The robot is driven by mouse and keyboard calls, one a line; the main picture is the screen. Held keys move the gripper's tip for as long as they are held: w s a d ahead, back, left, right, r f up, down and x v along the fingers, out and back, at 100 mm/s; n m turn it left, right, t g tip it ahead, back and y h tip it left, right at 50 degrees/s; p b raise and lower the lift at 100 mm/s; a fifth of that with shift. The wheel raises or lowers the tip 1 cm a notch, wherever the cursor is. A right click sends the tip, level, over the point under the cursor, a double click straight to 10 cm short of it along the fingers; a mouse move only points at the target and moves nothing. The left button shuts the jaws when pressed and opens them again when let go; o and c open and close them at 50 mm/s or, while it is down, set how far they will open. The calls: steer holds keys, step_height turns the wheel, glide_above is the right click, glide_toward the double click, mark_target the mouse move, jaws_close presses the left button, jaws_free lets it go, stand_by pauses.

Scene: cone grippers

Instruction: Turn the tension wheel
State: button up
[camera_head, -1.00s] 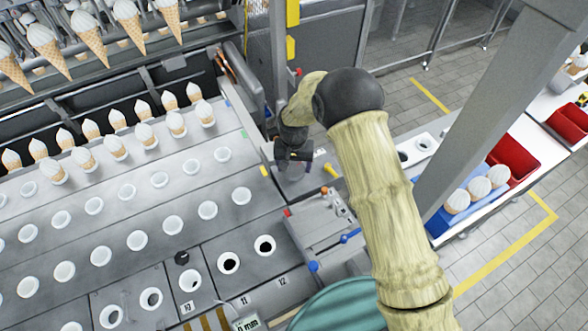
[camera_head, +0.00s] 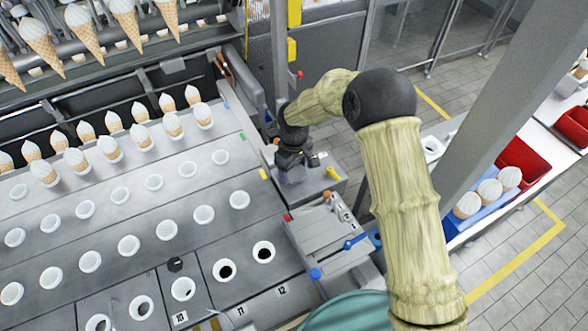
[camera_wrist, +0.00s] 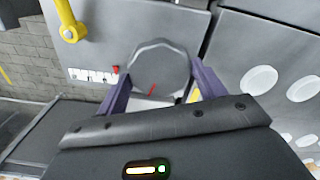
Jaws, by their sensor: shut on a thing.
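The tension wheel (camera_wrist: 158,68) is a dark grey, many-sided knob in the wrist view, with a small red mark near its lower edge. The two purple fingers of my gripper (camera_wrist: 158,85) lie on either side of it, shut on it. In the head view my gripper (camera_head: 293,172) points down at the grey machine deck beside the yellow lever. The wheel is hidden there behind my gripper and wrist.
The yellow lever (camera_head: 333,173) stands close to the right of my gripper; it also shows in the wrist view (camera_wrist: 70,28). A blue-tipped lever (camera_head: 354,242) sits on the nearer block. A grey post (camera_head: 505,105) rises at right.

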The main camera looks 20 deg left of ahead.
mark_target(294, 171)
steer(key=shift+r+n, duration=0.1)
steer(key=shift+n, duration=1.2)
steer(key=shift+a, duration=0.1)
steer(key=o, duration=1)
step_height(294, 171, up, 17)
steer(key=b, duration=0.3)
steer(key=shift+r, duration=0.2)
steer(key=shift+f, duration=0.1)
